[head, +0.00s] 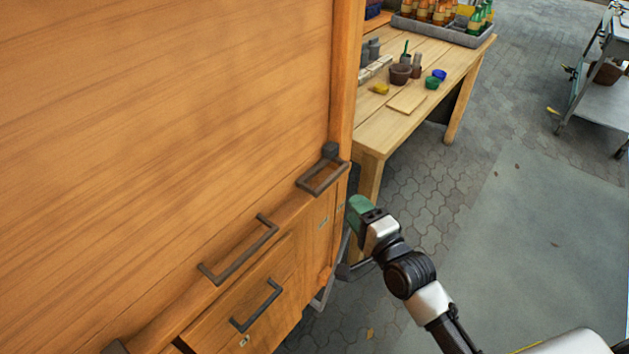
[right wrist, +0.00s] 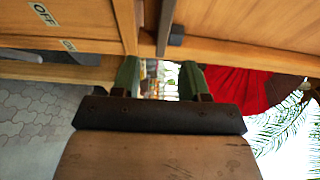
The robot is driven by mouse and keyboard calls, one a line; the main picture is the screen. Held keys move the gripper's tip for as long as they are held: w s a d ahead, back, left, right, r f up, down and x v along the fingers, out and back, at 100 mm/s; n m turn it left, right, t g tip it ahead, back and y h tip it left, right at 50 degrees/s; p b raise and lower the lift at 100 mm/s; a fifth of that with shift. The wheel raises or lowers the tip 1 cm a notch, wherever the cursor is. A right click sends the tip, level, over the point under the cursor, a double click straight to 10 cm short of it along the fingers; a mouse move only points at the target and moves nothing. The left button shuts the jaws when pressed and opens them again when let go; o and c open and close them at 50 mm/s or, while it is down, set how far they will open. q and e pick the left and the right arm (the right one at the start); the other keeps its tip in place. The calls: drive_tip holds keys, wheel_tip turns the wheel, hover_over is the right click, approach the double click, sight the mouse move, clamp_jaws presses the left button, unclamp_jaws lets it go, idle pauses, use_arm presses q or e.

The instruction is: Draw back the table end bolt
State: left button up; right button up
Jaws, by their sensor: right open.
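A tall orange wooden cabinet-like piece (head: 180,110) fills the left of the head view. A dark metal loop with a block (head: 330,150) sits at its right corner; I cannot tell whether this is the bolt. My right gripper (head: 358,210), with green fingers, is just right of that corner, apart from the loop. In the right wrist view the gripper (right wrist: 160,78) is open, with nothing clearly held between its fingers. A grey metal bar (right wrist: 166,25) with a dark end block runs along the wood just beyond the fingertips. My left gripper is not in view.
Dark handles (head: 240,250) and a drawer (head: 245,300) are on the cabinet front. In the right wrist view an OFF label (right wrist: 43,14) is on the wood. A wooden table (head: 455,60) with pots and bottles stands behind. A grey cart (head: 600,95) is at right.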

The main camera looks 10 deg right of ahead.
sight(333, 181)
drive_tip(key=x, duration=1)
drive_tip(key=shift+w+r, duration=0.3)
drive_tip(key=shift+w, duration=0.05)
drive_tip(key=shift+a, duration=0.1)
clamp_jaws()
